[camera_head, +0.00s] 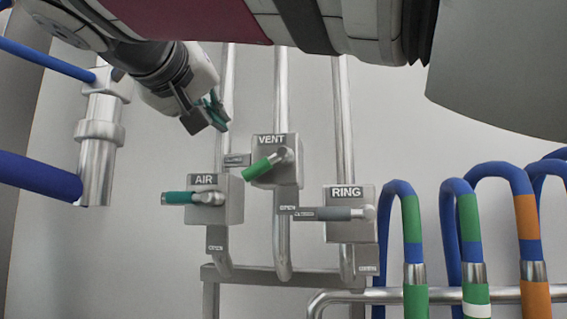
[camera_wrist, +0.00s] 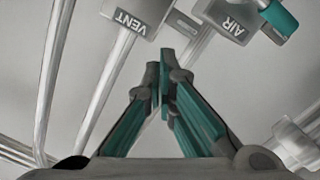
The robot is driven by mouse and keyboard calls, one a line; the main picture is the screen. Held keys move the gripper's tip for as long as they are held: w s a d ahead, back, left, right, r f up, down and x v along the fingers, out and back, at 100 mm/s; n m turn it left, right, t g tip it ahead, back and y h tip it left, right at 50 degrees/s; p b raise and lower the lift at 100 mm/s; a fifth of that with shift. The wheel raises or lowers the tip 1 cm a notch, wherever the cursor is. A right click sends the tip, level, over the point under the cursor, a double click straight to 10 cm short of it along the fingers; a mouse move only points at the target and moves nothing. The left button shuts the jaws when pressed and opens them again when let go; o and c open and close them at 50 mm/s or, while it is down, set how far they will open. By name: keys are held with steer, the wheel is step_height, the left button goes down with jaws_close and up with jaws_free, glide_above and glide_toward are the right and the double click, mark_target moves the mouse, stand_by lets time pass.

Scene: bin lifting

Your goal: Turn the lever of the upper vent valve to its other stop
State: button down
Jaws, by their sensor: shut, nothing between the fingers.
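The VENT valve (camera_head: 288,172) is a grey box on a vertical pipe, higher than the two valves beside it. Its green-handled lever (camera_head: 262,166) points left and slightly down from the pivot. A small plate (camera_head: 237,160) sits left of the box and an OPEN plate (camera_head: 287,209) sits below it. My gripper (camera_head: 216,122) is shut and empty, above and left of the VENT lever and apart from it. In the wrist view, my closed fingertips (camera_wrist: 164,62) point toward the gap between the VENT box (camera_wrist: 142,10) and the AIR box. The VENT lever is not visible there.
The AIR valve (camera_head: 228,200), with a green lever pointing left, stands lower left. The RING valve (camera_head: 350,232), with a grey lever pointing left, stands lower right. A silver fitting with blue hoses (camera_head: 98,140) is at left; looped colored hoses (camera_head: 470,215) are at right.

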mark_target(267, 163)
steer(key=w+d+f+p, duration=0.1)
steer(key=w+d+f, duration=0.2)
steer(key=w, duration=0.3)
steer(key=shift+w+f, duration=0.35)
